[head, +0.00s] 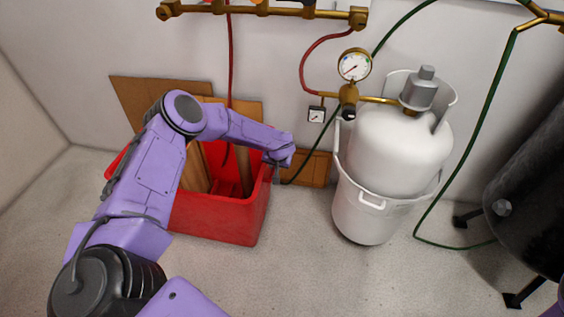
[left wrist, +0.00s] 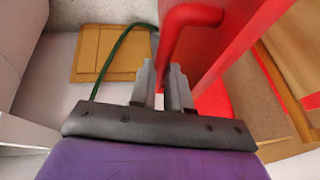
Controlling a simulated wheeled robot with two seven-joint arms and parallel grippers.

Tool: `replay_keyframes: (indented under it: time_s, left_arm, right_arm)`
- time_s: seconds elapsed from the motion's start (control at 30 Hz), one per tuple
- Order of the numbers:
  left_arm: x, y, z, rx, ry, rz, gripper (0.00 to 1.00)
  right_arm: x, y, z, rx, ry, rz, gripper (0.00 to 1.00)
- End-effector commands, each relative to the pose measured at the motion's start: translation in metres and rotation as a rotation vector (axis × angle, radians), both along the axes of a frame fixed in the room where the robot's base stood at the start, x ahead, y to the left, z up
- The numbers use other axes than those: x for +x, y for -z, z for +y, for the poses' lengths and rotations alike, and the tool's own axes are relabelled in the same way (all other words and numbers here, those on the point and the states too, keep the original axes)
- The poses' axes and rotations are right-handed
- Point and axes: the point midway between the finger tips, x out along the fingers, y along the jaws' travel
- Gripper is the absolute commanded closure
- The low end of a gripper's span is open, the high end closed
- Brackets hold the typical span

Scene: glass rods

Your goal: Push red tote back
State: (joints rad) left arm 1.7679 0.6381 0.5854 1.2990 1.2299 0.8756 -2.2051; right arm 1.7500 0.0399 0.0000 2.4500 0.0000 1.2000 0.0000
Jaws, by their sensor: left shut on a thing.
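The red tote (head: 215,218) stands on the floor against the back wall, with brown boards (head: 193,172) inside it. My left arm reaches across the tote, and my left gripper (head: 277,172) is at its right rim. In the left wrist view the fingers (left wrist: 164,90) are shut on part of the tote, by its red tubular rim or handle (left wrist: 190,18); the exact grip point is partly hidden by the fingers. My right gripper is not in view.
A white gas cylinder (head: 385,150) in a white tub (head: 362,210) stands right of the tote. Hoses, a gauge (head: 354,66) and a brass pipe (head: 260,10) run along the wall. A black tank (head: 530,190) stands far right. Floor in front is clear.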

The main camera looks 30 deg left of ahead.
Motion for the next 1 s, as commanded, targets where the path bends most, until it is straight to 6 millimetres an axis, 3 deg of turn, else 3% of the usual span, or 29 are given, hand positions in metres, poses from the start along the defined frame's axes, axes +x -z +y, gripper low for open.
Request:
replay_keyframes:
  time_s: [0.23, 0.77, 0.8, 0.83, 1.0]
  left_arm:
    - [-0.01, 0.001, 0.021, 0.003, -0.006, 0.005, 1.0]
    - [-0.014, 0.002, 0.03, 0.006, -0.012, 0.008, 1.0]
    - [-0.015, 0.002, 0.03, 0.006, -0.012, 0.008, 0.7]
    - [-0.015, 0.002, 0.03, 0.006, -0.013, 0.007, 0.61]
    - [-0.012, 0.002, 0.027, 0.005, -0.008, 0.006, 0.58]
  right_arm:
    - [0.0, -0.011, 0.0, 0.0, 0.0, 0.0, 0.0]
    - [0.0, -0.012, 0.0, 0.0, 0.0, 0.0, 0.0]
    - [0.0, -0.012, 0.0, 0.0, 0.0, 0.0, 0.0]
    - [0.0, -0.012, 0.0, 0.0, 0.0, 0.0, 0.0]
    - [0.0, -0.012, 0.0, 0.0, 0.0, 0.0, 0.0]
